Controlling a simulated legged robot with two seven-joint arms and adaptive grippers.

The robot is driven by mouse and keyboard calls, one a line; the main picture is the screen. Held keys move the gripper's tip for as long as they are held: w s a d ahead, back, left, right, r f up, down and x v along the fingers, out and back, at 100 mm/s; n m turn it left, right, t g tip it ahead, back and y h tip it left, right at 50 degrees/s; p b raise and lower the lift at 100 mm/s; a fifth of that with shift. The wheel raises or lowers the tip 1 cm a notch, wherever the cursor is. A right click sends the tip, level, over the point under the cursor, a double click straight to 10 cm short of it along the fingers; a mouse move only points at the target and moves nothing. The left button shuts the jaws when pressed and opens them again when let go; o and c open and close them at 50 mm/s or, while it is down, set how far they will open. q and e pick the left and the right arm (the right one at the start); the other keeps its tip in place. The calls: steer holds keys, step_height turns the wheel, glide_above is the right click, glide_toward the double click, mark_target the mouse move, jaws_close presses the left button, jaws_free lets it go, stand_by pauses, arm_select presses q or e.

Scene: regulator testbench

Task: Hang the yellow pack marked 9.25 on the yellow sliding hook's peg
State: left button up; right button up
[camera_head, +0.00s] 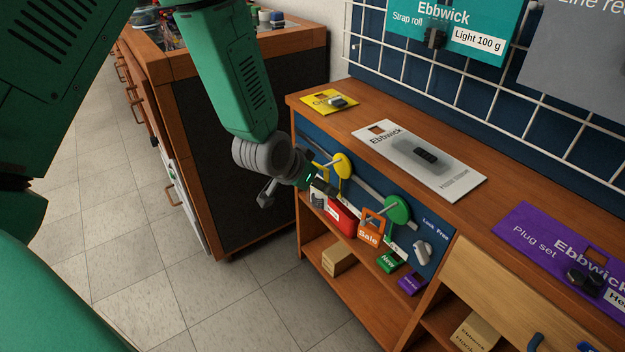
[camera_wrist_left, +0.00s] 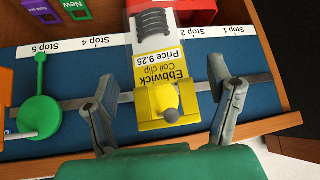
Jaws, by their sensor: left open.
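The yellow-and-white pack marked Coil clip, Price 9.25 (camera_wrist_left: 172,70) shows upside down in the left wrist view, a dark coil on its white part. Its yellow top lies at the yellow sliding hook (camera_wrist_left: 164,98), whose grey peg tip (camera_wrist_left: 171,116) shows in front; the pack appears to hang on this peg, though the hole is hard to make out. In the head view the yellow hook's disc (camera_head: 343,165) is on the rail beside my left gripper (camera_head: 318,187). That gripper (camera_wrist_left: 165,108) is open, its fingers apart on either side of the pack's top. My right gripper is out of view.
A green hook (camera_head: 398,208) sits farther along the rail. A red pack (camera_head: 341,217), an orange Sale tag (camera_head: 370,229) and a green New tag (camera_head: 388,261) are close below. A yellow card (camera_head: 330,102) and a white card (camera_head: 420,160) lie on the bench top.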

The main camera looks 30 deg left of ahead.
arm_select(q)
steer(key=v, duration=1.1)
steer(key=shift+s+r, duration=0.25)
steer(key=shift+r, duration=0.05)
steer(key=shift+a, duration=0.15)
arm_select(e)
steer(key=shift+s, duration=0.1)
